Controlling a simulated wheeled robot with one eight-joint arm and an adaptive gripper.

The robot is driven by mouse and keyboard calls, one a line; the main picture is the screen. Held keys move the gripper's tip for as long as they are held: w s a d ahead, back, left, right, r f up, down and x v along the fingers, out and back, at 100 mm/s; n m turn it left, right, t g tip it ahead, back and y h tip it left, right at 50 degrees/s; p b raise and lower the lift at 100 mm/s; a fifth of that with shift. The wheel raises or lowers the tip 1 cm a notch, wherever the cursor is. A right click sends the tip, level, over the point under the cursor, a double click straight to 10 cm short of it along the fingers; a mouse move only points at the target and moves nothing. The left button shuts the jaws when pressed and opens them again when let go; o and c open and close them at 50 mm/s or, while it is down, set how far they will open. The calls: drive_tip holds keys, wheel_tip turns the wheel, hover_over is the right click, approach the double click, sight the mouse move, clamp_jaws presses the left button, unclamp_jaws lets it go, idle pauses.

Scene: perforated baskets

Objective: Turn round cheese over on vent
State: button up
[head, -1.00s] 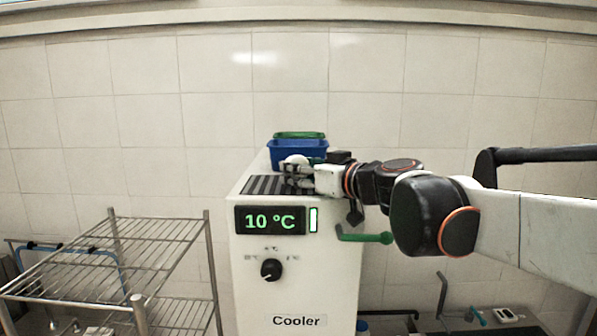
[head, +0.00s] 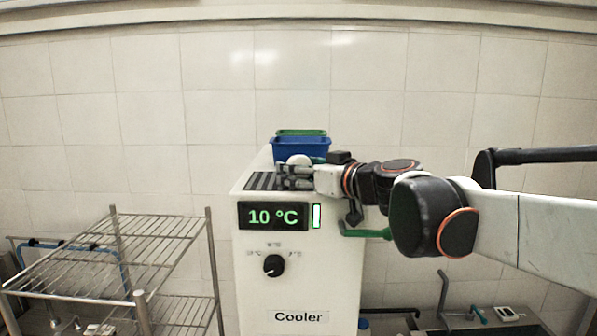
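The round cheese (head: 299,159) is a small white shape at my gripper's fingers, on top of the cooler (head: 297,255). The dark slatted vent (head: 262,181) lies on the cooler's top, partly hidden by my gripper. My gripper (head: 287,173) reaches in from the right, low over the vent, its fingers pointing left. The fingers are beside or around the cheese. At this size I cannot tell whether they are closed on it or whether the cheese touches the vent.
A blue basket (head: 300,147) with a green one (head: 301,132) behind or in it stands at the back of the cooler's top. A green handle (head: 372,234) sticks out at the cooler's right. A wire rack (head: 140,240) stands at the left.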

drive_tip(key=shift+d+f, duration=0.2)
drive_tip(key=shift+f, duration=0.1)
drive_tip(key=shift+r, duration=0.1)
drive_tip(key=shift+w+d+r, duration=0.1)
drive_tip(key=shift+r, duration=0.2)
wheel_tip(320, 180, up, 10)
drive_tip(key=shift+a, duration=0.3)
drive_tip(key=shift+f, duration=0.15)
